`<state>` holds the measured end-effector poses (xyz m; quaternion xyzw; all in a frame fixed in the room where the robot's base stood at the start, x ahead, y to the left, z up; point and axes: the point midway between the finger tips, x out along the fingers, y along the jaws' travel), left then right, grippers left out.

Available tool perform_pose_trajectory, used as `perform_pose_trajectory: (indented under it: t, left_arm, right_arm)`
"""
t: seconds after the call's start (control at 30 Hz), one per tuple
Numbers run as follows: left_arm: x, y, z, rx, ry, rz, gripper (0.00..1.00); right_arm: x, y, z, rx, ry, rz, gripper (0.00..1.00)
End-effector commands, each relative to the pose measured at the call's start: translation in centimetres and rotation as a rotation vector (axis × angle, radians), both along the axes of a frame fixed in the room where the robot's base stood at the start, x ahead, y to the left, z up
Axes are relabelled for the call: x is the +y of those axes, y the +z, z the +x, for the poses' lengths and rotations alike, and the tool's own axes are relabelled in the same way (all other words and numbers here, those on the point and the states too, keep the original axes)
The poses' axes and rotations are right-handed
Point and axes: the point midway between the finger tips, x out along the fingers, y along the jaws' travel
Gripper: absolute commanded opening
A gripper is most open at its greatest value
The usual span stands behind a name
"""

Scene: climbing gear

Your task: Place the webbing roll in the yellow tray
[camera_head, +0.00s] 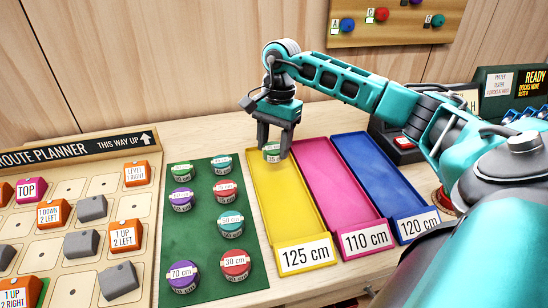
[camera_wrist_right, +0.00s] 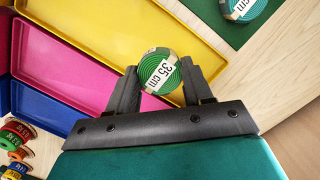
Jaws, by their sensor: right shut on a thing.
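My right gripper (camera_head: 276,136) is shut on a green webbing roll (camera_head: 271,151) over the far end of the yellow tray (camera_head: 282,200). In the right wrist view the roll (camera_wrist_right: 160,74) sits between the fingertips, its label reading 35 cm. The yellow tray (camera_wrist_right: 130,30) also shows there and looks empty; its label in the head view reads 125 cm. I cannot tell whether the roll touches the tray floor. My left gripper is not in view.
A pink tray (camera_head: 335,190) and a blue tray (camera_head: 383,180) lie to the right of the yellow one. Several rolls stand on a green mat (camera_head: 207,255) to its left. The route planner board (camera_head: 80,200) lies farther left. A dark device (camera_head: 398,143) stands behind the blue tray.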

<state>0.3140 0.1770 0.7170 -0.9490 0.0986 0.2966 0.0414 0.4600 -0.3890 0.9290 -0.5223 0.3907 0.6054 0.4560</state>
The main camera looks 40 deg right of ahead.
Motion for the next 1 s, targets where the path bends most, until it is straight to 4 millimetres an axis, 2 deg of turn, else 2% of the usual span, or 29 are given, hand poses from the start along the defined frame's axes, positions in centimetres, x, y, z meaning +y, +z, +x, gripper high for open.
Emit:
perform_pose_trajectory:
  t: [0.33, 0.7, 0.73, 1.0]
  left_arm:
    - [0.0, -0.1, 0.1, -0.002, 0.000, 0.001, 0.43]
    - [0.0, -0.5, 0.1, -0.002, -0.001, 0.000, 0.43]
    - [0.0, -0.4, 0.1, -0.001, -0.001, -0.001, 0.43]
    - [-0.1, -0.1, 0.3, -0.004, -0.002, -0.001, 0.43]
  right_arm:
    - [0.0, -4.2, -0.1, 0.003, -0.001, 0.001, 0.20]
    - [0.0, -4.8, 0.0, 0.001, 0.000, 0.000, 0.20]
    - [0.0, -4.7, 0.0, 0.001, 0.000, 0.000, 0.51]
    - [0.0, -4.6, 0.0, 0.001, 0.000, 0.000, 0.76]
